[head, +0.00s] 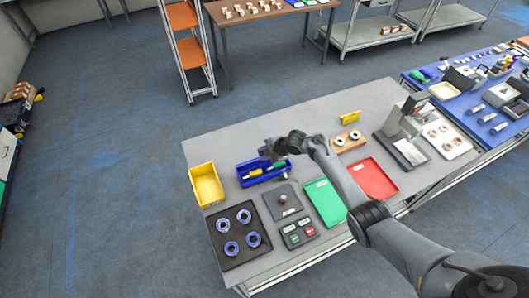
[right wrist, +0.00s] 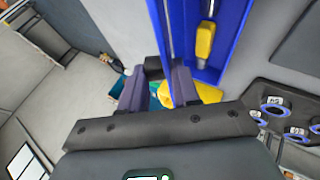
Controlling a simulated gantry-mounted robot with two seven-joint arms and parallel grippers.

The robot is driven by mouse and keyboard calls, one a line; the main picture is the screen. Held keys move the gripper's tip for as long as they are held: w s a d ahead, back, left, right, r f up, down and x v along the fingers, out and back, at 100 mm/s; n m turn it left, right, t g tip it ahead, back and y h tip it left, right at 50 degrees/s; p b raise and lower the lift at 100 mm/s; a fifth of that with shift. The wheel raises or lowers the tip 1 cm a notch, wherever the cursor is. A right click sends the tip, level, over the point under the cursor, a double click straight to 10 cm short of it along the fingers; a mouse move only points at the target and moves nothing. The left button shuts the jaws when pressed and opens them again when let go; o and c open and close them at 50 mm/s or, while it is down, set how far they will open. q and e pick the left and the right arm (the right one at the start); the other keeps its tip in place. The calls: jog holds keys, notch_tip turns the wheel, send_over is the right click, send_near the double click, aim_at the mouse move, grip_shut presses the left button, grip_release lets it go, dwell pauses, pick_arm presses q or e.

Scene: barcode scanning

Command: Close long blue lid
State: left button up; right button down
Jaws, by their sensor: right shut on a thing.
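The long blue box (head: 264,181) stands open on the grey table, with yellow-handled tools (head: 254,174) inside. Its blue lid (head: 248,164) appears raised along the far side, partly hidden by my right gripper. My right gripper (head: 272,151) is at the back edge of the box. In the right wrist view, its two fingers (right wrist: 158,88) close around a small dark piece (right wrist: 153,68) at the end of the blue lid (right wrist: 158,25), apparently its handle. A yellow handle (right wrist: 205,42) shows inside the box. My left gripper is not in view.
A yellow bin (head: 206,185) stands left of the box. A black tray with blue rings (head: 239,259), a dark square plate (head: 285,215) and a green tray (head: 324,214) lie in front and to the right. A red tray (head: 374,191) lies beside my right arm.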

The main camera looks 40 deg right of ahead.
jog(key=shift+s+f, duration=0.3)
jog(key=shift+f, duration=0.25)
jog(key=c, duration=1.1)
grip_release()
jog(key=shift+o, duration=0.7)
jog(key=shift+s, duration=0.1)
jog(key=shift+w+r, duration=0.2)
jog(key=s+p+v, duration=0.1)
jog(key=p+v, duration=1.1)
jog(key=shift+s+f, duration=0.2)
jog(key=shift+f, duration=0.1)
jog(key=shift+r, duration=0.1)
